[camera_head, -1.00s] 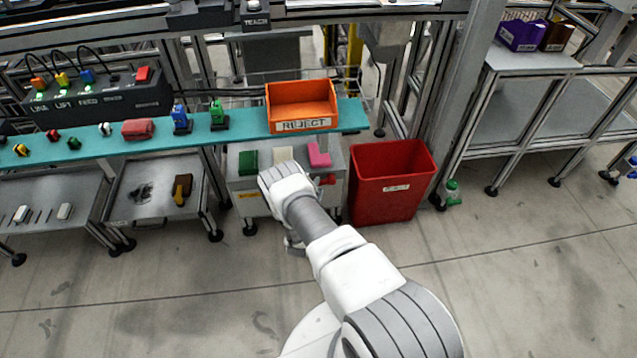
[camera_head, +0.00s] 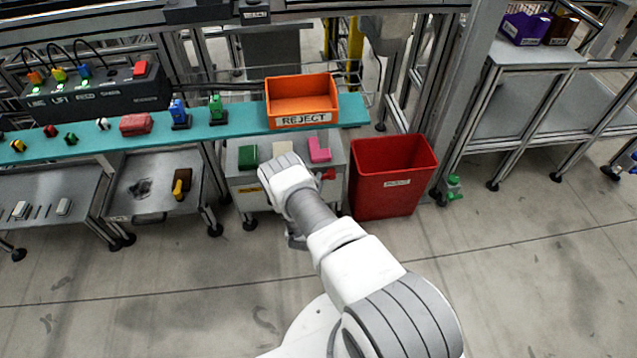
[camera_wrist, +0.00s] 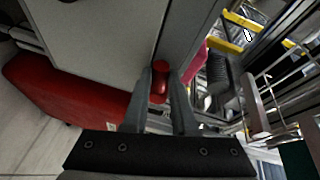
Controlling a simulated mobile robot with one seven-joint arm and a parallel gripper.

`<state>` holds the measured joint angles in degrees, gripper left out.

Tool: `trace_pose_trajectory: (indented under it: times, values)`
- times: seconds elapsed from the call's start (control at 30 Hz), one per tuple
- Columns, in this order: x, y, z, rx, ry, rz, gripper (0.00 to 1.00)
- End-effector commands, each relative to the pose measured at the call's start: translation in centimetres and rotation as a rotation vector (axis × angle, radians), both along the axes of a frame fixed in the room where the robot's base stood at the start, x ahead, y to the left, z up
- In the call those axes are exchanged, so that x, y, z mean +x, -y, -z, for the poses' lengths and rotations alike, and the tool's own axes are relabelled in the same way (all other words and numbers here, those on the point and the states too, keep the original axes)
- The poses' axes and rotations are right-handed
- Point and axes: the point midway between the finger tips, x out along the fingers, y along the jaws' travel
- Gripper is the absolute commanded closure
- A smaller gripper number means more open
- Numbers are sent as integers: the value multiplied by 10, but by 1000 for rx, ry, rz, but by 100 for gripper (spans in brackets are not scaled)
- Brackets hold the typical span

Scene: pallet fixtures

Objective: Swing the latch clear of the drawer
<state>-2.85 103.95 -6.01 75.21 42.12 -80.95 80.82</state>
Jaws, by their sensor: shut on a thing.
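The red latch knob (camera_wrist: 160,82) sits between the fingertips of my gripper (camera_wrist: 162,90) in the wrist view, and the fingers are shut on it. A small red part (camera_head: 328,174) also shows at the right side of the grey drawer cabinet (camera_head: 245,192) in the head view. A plain grey panel (camera_wrist: 105,35) fills the upper left of the wrist view beside the knob. In the head view my arm hides my fingers and much of the cabinet front. I cannot tell the latch's exact angle or whether it overlaps the drawer.
A red bin (camera_head: 390,190) stands close to the right of the cabinet. Green (camera_head: 248,156) and pink (camera_head: 319,149) blocks lie on the cabinet top. A teal shelf (camera_head: 240,128) with the orange REJECT bin (camera_head: 302,100) runs above. The floor in front is open.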

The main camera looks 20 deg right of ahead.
Motion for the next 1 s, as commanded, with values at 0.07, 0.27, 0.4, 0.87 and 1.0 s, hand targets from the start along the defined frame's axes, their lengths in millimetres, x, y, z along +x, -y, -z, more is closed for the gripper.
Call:
trace_pose_trajectory:
  times: [0.07, 0.27, 0.4, 0.87, 1.0]
  values:
    - [0, 0, 0, 0, 0, 0, 100]
    - [0, 2, -9, 79, 23, 3, 100]
    - [0, 1, -12, 165, 46, 2, 100]
    - [1, 0, -10, 189, 56, 1, 53]
    - [0, 0, -10, 189, 56, 1, 44]
